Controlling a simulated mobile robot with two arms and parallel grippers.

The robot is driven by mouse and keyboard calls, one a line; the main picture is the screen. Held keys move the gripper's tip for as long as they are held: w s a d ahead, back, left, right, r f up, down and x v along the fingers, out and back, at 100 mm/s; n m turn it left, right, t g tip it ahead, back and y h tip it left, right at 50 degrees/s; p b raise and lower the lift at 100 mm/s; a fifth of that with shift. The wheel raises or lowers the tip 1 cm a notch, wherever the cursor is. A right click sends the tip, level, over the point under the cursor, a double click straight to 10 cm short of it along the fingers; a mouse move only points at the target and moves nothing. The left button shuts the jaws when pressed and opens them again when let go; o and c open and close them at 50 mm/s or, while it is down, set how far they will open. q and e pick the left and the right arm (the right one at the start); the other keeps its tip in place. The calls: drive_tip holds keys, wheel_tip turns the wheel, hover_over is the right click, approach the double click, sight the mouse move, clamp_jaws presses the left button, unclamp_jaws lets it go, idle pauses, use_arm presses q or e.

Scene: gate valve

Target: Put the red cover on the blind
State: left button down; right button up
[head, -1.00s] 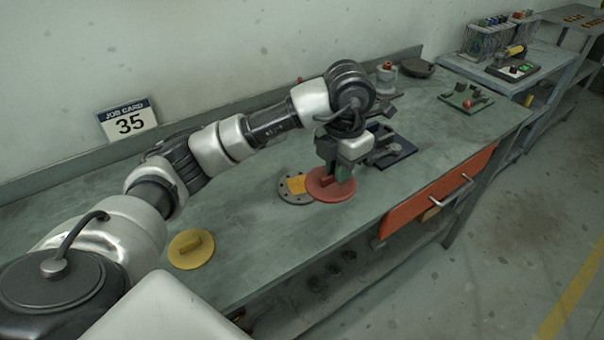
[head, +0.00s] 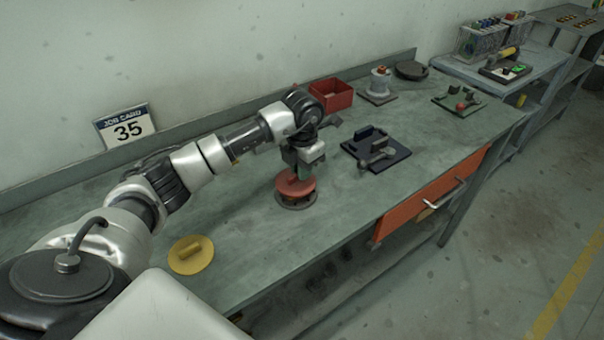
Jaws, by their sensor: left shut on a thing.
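The red cover (head: 296,189) is a round disc with a grip on top, held level in the head view. My left gripper (head: 303,172) is above it, shut on its grip. The blind (head: 295,205) is a dark round flange on the bench, just below the cover. The cover hides most of it, and only its front rim shows. I cannot tell whether the cover touches the blind or hovers slightly above it. My right gripper is not in view.
A yellow cover (head: 191,254) lies on the bench (head: 245,240) at the front left. A dark tray (head: 378,149) with a tool sits to the right. A red bin (head: 332,94) and a valve part (head: 378,86) stand behind. The bench front right is clear.

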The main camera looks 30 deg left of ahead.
use_arm(q)
wheel_tip(320, 180, down, 2)
drive_tip(key=shift+f, duration=0.2)
drive_tip(key=shift+f, duration=0.1)
drive_tip(key=shift+f, duration=0.15)
drive_tip(key=c, duration=1.2)
unclamp_jaws()
drive_tip(key=shift+o, duration=0.2)
